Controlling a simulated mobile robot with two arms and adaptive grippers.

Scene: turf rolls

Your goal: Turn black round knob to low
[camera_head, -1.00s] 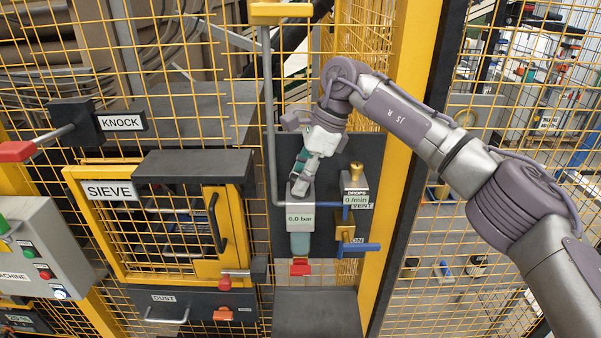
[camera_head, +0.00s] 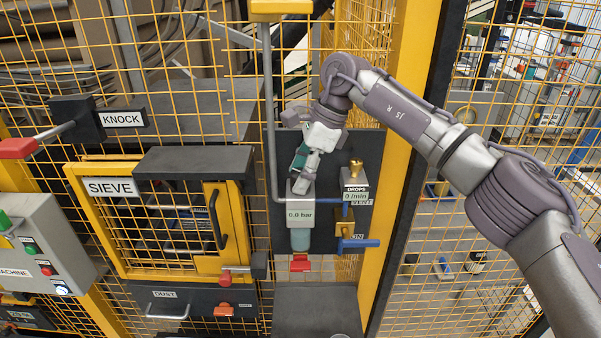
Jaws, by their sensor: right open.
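My right gripper (camera_head: 301,181) reaches down from the upper right to the top of a grey pressure unit (camera_head: 300,215) labelled 0.0 bar. Its fingers are open, with a teal pad showing, and their tips are at the top of the unit. I cannot tell whether they touch it. No black round knob can be made out; the gripper hides much of the unit's top. No low mark can be read. My left gripper is not in view.
A grey pipe (camera_head: 269,120) runs down at the left. The sieve box (camera_head: 182,163) is further left. Yellow mesh surrounds the panel.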

